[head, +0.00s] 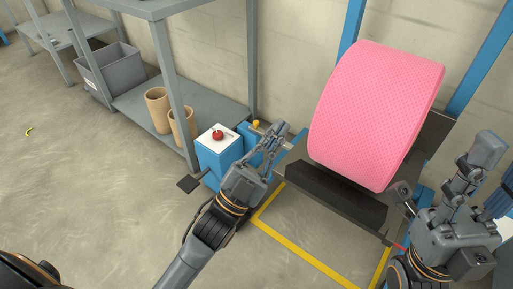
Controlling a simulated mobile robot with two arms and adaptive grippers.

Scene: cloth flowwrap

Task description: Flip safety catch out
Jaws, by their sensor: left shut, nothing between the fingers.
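My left gripper (277,132) is shut and empty. Its fingertips are beside a yellow-knobbed lever (256,123) at the left side of the dark roll stand (330,196); I cannot tell whether they touch it. A large pink perforated roll (372,115) rests on the stand. My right gripper (442,170) is at the right edge with its fingers spread, near the stand's right end. A small red piece (400,247) shows at the stand's lower right. I cannot tell for certain which part is the safety catch; it may be hidden by a gripper.
A blue box with a white top and red button (217,134) stands left of my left gripper. Behind it is a grey shelf (140,103) with cardboard cores (157,110) and a grey crate (108,72). Yellow floor tape (305,255) marks the stand's front. The left floor is mostly clear.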

